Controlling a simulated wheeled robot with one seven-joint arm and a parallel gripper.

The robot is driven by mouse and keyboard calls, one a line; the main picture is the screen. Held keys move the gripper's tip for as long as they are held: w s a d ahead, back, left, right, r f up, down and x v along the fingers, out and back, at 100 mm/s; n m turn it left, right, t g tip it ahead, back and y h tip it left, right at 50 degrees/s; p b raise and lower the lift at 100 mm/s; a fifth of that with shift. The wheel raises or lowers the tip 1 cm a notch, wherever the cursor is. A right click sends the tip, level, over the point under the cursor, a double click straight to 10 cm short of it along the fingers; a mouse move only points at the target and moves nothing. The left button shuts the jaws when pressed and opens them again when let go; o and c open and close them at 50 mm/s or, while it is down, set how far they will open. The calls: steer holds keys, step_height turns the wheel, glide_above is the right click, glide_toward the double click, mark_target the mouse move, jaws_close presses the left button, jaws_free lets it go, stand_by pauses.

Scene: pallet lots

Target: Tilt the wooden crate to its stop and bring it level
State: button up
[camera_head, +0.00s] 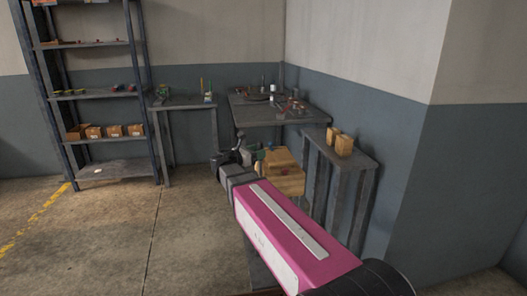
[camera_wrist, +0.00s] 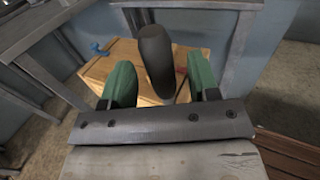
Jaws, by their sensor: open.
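The wooden crate (camera_head: 283,178) is a light-wood box just past my gripper, beside the narrow side table. It looks slightly tilted in the head view. In the wrist view the crate (camera_wrist: 98,78) lies behind the fingers, with a blue piece at its left and a red piece by the right finger. My gripper (camera_head: 234,163) is open, its two green-padded fingers apart in the wrist view (camera_wrist: 160,82). A dark rounded handle-like bar (camera_wrist: 156,50) stands between the fingers, with gaps on both sides. Whether it joins the crate is hidden.
A narrow side table (camera_head: 362,160) with two small wooden blocks (camera_head: 343,146) stands right of the crate. A workbench (camera_head: 290,118) with tools stands behind. A shelf rack (camera_head: 110,93) stands at the left. The floor (camera_head: 120,225) at left is clear. Brown slats (camera_wrist: 290,152) show at lower right.

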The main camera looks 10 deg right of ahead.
steer(key=shift+x, duration=1.8)
steer(key=shift+c, duration=0.3)
jaws_close()
steer(key=shift+w, duration=0.1)
steer(key=w+r+n+g+y, duration=0.1)
steer(key=w+r+n, duration=0.1)
steer(key=w, duration=0.5)
steer(key=w+r+n+g+y, duration=0.1)
steer(key=w+r+n, duration=0.1)
steer(key=w, duration=0.5)
steer(key=shift+r+n, duration=0.25)
steer(key=shift+n, duration=0.45)
steer(key=shift+w, duration=0.2)
